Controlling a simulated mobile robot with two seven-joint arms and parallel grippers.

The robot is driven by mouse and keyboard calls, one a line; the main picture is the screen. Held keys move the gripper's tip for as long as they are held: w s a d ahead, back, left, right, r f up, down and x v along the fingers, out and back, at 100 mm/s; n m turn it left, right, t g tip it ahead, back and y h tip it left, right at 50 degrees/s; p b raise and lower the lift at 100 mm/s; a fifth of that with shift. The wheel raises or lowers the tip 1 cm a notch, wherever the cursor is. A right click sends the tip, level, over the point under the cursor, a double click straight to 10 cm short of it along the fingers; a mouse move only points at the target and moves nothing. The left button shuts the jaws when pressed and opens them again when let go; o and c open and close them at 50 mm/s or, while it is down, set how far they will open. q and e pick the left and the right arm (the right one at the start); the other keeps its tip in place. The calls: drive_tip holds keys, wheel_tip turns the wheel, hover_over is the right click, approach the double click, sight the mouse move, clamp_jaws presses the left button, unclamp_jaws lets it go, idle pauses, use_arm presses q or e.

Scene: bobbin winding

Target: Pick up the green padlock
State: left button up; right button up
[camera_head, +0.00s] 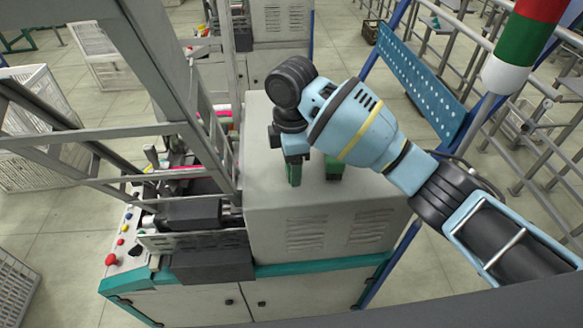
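My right arm comes in from the right, and its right gripper (313,174) points down over the grey cabinet top (268,215). Two dark green upright pieces show below the wrist, one on the left and one on the right, with bare grey surface between them. They look like the two fingers standing apart, with nothing visible between them. No green padlock can be made out for sure; my wrist and forearm cover part of the cabinet top. My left gripper is not in view.
Left of the cabinet is a machine with a button panel (122,235) and dark metal parts. Grey frame bars (160,60) cross the upper left. A blue perforated panel (420,80) stands at the back right. The front of the cabinet top is clear.

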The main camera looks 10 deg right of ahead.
drive_tip(key=shift+f, duration=0.75)
drive_tip(key=shift+c, duration=0.2)
drive_tip(key=c, duration=1.1)
drive_tip(key=shift+o, duration=0.2)
drive_tip(key=shift+r, duration=0.1)
drive_tip(key=shift+r, duration=0.55)
wheel_tip(320, 180, up, 2)
drive_tip(key=shift+a+r, duration=0.1)
drive_tip(key=shift+r, duration=0.05)
drive_tip(key=s+a+r, duration=0.1)
drive_tip(key=s, duration=1.5)
drive_tip(key=shift+a+r, duration=0.2)
drive_tip(key=shift+a, duration=0.05)
